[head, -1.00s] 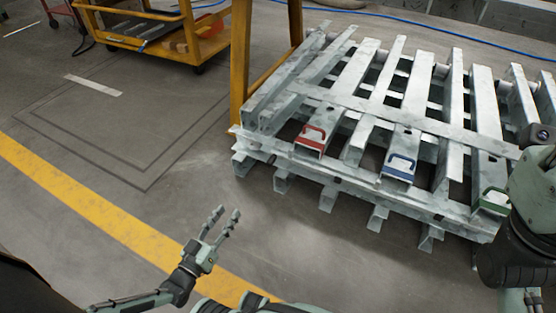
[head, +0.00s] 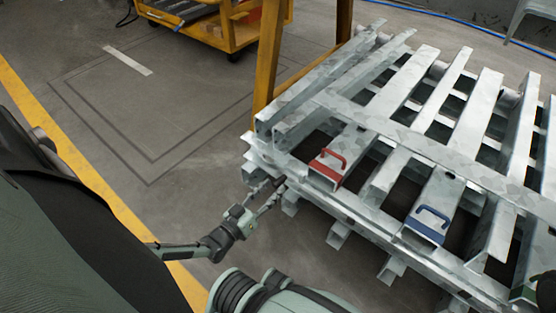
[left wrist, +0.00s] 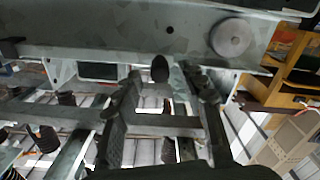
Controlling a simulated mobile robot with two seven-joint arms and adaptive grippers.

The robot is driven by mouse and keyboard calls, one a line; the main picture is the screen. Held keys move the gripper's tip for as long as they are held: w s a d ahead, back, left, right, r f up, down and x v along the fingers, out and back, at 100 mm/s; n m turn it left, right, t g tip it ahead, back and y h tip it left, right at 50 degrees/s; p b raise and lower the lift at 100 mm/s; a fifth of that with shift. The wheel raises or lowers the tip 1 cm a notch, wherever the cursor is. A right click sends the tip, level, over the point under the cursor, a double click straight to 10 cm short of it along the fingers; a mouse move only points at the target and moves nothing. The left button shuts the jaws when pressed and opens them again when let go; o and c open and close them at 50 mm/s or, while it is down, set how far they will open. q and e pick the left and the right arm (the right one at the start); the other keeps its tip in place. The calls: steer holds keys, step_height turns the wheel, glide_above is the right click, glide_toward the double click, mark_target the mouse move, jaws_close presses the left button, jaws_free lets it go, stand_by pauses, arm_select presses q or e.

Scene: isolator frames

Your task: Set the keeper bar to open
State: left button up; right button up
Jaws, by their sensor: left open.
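A galvanised steel rack of isolator frames fills the right of the head view. A long flat bar (head: 420,148) crosses its slats; I cannot tell whether this is the keeper bar. A red handle (head: 330,160) and a blue handle (head: 432,214) sit on slat ends. My left gripper (head: 266,190) is open near the rack's left front corner. In the left wrist view my open fingers (left wrist: 165,100) point at the steelwork, with a dark knob (left wrist: 160,68) showing between their tips. Contact cannot be told. My right gripper is not in view.
A grey round disc (left wrist: 231,37) is on the steel plate in the left wrist view. A yellow post (head: 268,65) stands behind the rack's left corner. A yellow cart (head: 215,30) is at the back. The floor to the left is clear.

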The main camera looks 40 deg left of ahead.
mark_target(274, 186)
arm_select(q)
steer(key=shift+w+d, duration=0.1)
steer(key=shift+w, duration=1.4)
jaws_close()
